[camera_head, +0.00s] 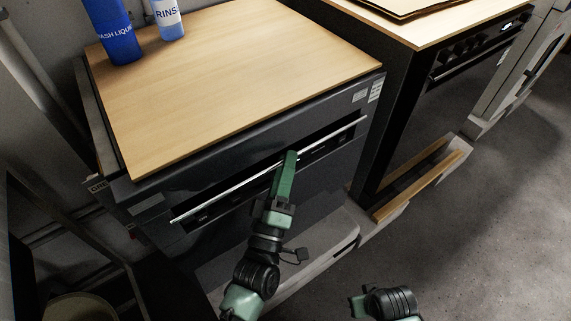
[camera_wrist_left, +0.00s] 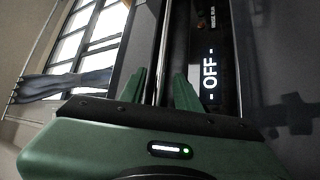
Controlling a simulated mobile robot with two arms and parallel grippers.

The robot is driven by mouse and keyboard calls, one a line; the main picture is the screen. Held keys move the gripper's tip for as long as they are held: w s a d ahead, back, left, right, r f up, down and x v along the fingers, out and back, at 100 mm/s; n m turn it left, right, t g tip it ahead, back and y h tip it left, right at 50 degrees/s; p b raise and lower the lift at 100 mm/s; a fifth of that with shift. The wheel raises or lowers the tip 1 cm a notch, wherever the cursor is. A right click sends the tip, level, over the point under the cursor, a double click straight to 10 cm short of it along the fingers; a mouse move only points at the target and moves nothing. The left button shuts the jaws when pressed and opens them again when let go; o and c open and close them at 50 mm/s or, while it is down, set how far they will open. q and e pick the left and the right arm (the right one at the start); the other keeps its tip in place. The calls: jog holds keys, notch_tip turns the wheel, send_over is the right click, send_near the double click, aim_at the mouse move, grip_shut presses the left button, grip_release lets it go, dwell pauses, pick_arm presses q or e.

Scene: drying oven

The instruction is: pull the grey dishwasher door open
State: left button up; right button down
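The dark grey dishwasher door (camera_head: 312,178) is shut, flush under the wooden top. A long silver handle bar (camera_head: 222,191) runs across its upper front. My left gripper (camera_head: 289,158) is at the bar, near its middle. In the left wrist view the bar (camera_wrist_left: 162,62) runs between the two green fingertips (camera_wrist_left: 158,85). The fingers stand apart with gaps beside the bar, so the gripper looks open around it.
A blue bottle (camera_head: 117,38) and a paler rinse bottle (camera_head: 168,20) stand on the wooden top (camera_head: 225,75). A black oven (camera_head: 420,120) is to the right, with a low wooden-edged ledge (camera_head: 420,180) before it. Grey floor (camera_head: 450,255) lies open at the right.

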pick_arm(q)
grip_shut()
dwell(1.4)
